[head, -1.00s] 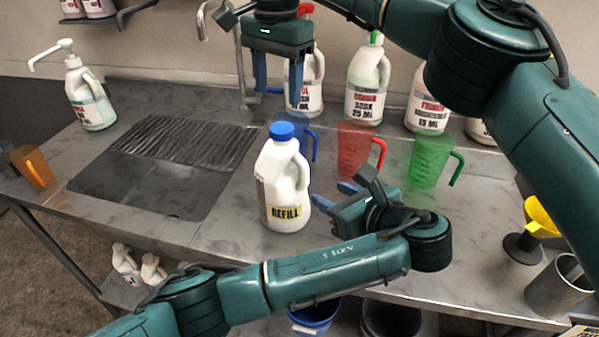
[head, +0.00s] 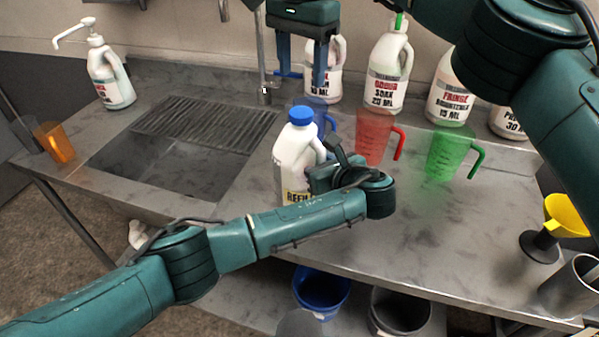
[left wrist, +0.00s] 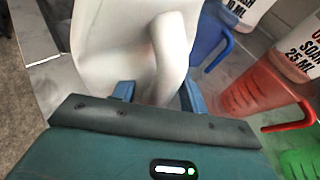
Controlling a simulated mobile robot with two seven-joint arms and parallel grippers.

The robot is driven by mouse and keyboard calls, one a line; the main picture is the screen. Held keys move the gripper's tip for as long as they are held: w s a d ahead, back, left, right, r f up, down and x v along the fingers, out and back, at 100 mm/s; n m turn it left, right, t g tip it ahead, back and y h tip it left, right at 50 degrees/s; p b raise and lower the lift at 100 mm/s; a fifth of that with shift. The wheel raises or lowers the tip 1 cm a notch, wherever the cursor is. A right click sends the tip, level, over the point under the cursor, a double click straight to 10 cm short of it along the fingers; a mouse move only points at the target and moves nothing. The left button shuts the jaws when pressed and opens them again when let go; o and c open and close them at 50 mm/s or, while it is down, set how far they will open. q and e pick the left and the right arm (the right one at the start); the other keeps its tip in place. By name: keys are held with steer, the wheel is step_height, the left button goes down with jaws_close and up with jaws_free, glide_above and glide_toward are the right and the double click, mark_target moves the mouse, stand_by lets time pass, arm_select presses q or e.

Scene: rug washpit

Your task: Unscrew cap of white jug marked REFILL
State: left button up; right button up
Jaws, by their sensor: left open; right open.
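The white jug (head: 290,155) marked REFILL stands upright on the steel counter, with its blue cap (head: 301,115) on top. My left gripper (head: 316,180) is at the jug's right side, in front of part of its label. In the left wrist view the white jug (left wrist: 105,50) fills the upper left, and the open fingers of my left gripper (left wrist: 158,92) stand on either side of its handle; I cannot tell whether they touch it. My right gripper (head: 301,74) is open and empty, fingers down, above and behind the cap.
A blue pitcher (head: 327,122), red pitcher (head: 374,140) and green pitcher (head: 447,155) stand behind and right of the jug. Labelled bottles line the wall. A sink (head: 165,160) lies left. A yellow funnel (head: 566,214) is at the right edge.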

arm_select(q)
steer(key=shift+c, duration=0.4)
jaws_close()
stand_by(0.4)
